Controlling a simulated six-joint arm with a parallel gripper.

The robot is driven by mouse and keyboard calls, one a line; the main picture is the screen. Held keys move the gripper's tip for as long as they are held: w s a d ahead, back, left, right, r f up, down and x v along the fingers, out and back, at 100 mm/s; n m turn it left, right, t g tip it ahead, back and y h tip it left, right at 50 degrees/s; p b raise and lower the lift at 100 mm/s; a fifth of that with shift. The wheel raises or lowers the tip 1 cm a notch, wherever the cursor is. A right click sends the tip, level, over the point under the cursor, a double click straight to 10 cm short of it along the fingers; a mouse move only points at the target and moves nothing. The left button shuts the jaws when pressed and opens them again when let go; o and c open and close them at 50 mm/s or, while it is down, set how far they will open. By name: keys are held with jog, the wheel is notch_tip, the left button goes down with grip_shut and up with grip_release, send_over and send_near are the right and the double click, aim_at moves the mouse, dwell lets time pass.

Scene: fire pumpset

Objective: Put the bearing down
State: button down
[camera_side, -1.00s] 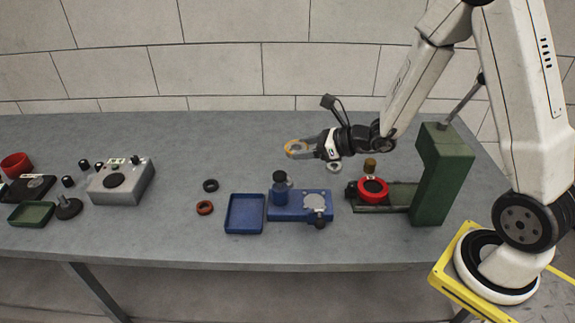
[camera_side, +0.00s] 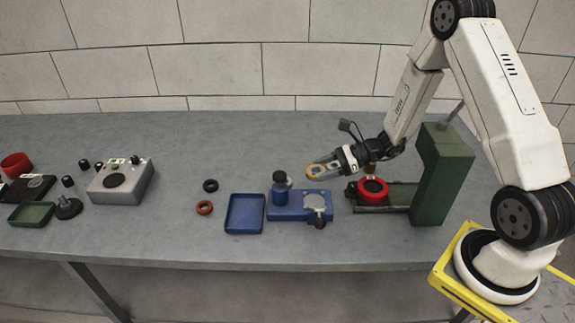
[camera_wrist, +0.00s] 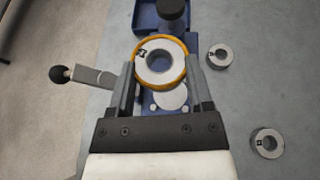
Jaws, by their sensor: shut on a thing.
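My gripper (camera_wrist: 161,72) is shut on a bearing (camera_wrist: 160,60), a grey ring with an open centre and a yellow-orange rim. The bearing is between the two fingers at their tips. In the side view, my gripper (camera_side: 320,170) holds the bearing above the back of the blue fixture (camera_side: 287,211), apart from it. In the wrist view, the blue fixture (camera_wrist: 148,17) is partly hidden by the bearing. Its pale round disc (camera_wrist: 172,97) shows just below the bearing in that view.
Two grey rings (camera_wrist: 220,56) (camera_wrist: 266,143) lie on the table. A blue tray (camera_side: 245,214) is left, and a green press (camera_side: 440,178) with a red ring (camera_side: 373,189) is right.

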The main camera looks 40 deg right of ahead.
jog(key=shift+f, duration=0.2)
dwell(0.3)
send_over(321, 202)
jog(key=shift+f, duration=2.8)
jog(key=shift+f, duration=0.1)
jog(key=shift+f, duration=1.8)
jog(key=shift+f, duration=0.15)
grip_release()
jog(key=shift+s+d, duration=0.1)
